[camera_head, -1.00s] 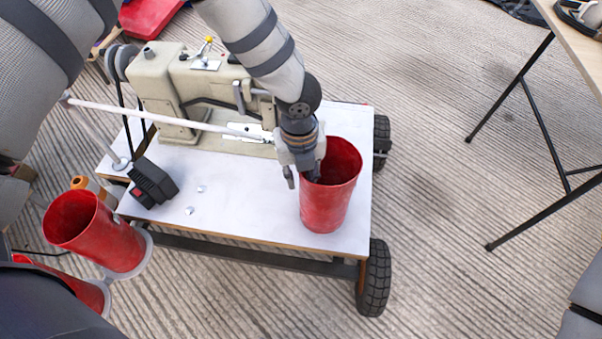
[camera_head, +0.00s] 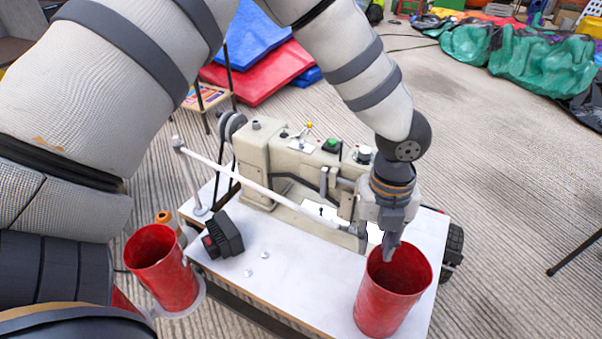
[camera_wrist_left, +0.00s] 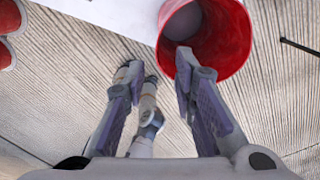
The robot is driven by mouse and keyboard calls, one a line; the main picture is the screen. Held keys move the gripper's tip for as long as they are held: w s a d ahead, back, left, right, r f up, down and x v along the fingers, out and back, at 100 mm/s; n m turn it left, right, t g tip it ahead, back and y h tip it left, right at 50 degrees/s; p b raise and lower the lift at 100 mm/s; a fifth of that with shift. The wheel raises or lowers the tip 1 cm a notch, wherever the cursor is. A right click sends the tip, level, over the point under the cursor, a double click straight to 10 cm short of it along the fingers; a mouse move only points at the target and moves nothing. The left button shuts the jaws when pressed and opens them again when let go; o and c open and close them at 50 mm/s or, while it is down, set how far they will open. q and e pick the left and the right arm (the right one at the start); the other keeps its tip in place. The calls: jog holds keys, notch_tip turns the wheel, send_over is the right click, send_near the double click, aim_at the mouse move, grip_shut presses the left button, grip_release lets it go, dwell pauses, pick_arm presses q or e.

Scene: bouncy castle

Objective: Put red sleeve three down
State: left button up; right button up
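A red sleeve (camera_head: 392,292), an open-topped cylinder, stands upright on the white top of the cart (camera_head: 290,285), near its right end. It also shows in the left wrist view (camera_wrist_left: 228,45). My left gripper (camera_head: 391,244) is directly above the sleeve's rim, pointing down. In the left wrist view its two fingers (camera_wrist_left: 158,70) are apart; the right finger overlaps the sleeve's rim and the left one is outside it. Whether they touch the wall is unclear. A second red sleeve (camera_head: 162,268) sits in a grey ring at the cart's left side. My right gripper is not in view.
A beige sewing machine (camera_head: 285,155) stands on the cart behind the sleeve, with a pale rod (camera_head: 262,188) across its front. A black box (camera_head: 222,236) sits at the left. Blue and red mats (camera_head: 262,70) lie behind.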

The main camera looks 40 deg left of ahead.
pick_arm(q)
jog(key=s+d+f+n+g+h, duration=0.2)
jog(key=s+f+n, duration=0.45)
jog(key=s, duration=0.35)
jog(key=s+d+f+n+g+h, duration=0.1)
jog(key=s+d+f+n+g, duration=0.1)
jog(key=s+f+n, duration=0.65)
jog(key=s+a+n+y, duration=0.1)
jog(key=s+a+n, duration=0.2)
jog(key=s, duration=0.3)
jog(key=s+a+f+n+y, duration=0.1)
jog(key=s+a+n, duration=0.2)
jog(key=s+n, duration=0.3)
jog(key=s+a+n+y, duration=0.1)
jog(key=s+a+n, duration=0.2)
jog(key=s, duration=0.4)
jog(key=shift+a+f+n, duration=0.15)
jog(key=shift+a+n, duration=0.25)
jog(key=shift+n, duration=0.3)
